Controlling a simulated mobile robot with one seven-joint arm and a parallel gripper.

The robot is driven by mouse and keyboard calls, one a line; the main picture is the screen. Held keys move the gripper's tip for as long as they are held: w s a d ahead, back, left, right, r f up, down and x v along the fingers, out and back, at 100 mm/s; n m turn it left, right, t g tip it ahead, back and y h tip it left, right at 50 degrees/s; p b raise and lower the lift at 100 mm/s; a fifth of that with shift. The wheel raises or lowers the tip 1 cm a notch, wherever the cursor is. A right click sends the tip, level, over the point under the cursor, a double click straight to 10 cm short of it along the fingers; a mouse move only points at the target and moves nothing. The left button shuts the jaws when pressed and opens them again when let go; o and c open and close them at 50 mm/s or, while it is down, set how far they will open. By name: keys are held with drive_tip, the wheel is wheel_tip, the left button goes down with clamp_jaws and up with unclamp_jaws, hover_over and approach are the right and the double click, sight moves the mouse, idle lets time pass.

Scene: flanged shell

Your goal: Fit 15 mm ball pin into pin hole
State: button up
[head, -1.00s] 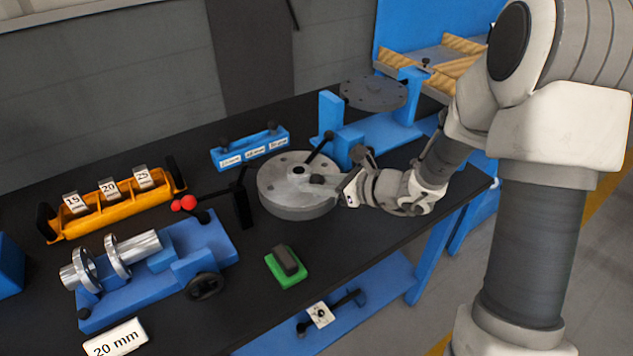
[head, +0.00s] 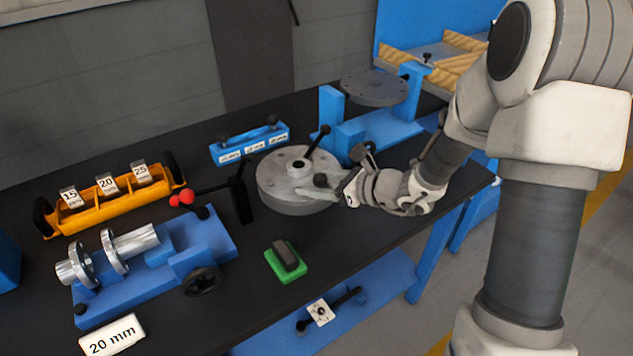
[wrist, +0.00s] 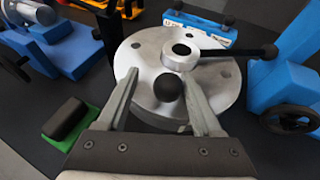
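A black ball (head: 321,181), seemingly the head of the ball pin, sits over the near side of the round grey flanged disc (head: 285,203). It also shows in the wrist view (wrist: 170,87). Its shaft and any hole under it are hidden, so I cannot tell how deep it sits. Small holes show elsewhere in the disc's top (wrist: 140,80). My gripper (wrist: 160,76) is open, with one finger on each side of the ball and a gap on the left; on the right the gap is small. In the head view my gripper (head: 325,190) reaches over the disc's right edge.
The disc's hub (wrist: 180,52) carries a black lever. A blue rack (head: 250,145) with labels and black knobs stands behind. A blue stand (head: 375,130) is at the back right. An orange bin (head: 110,203), a blue fixture (head: 160,260) and a green-based block (head: 285,262) are left and front.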

drive_tip(key=shift+d, duration=0.15)
drive_tip(key=p+v, duration=0.2)
drive_tip(key=v, duration=1.5)
drive_tip(key=shift+s+p, duration=0.15)
drive_tip(key=shift+p, duration=0.25)
drive_tip(key=shift+r, duration=0.15)
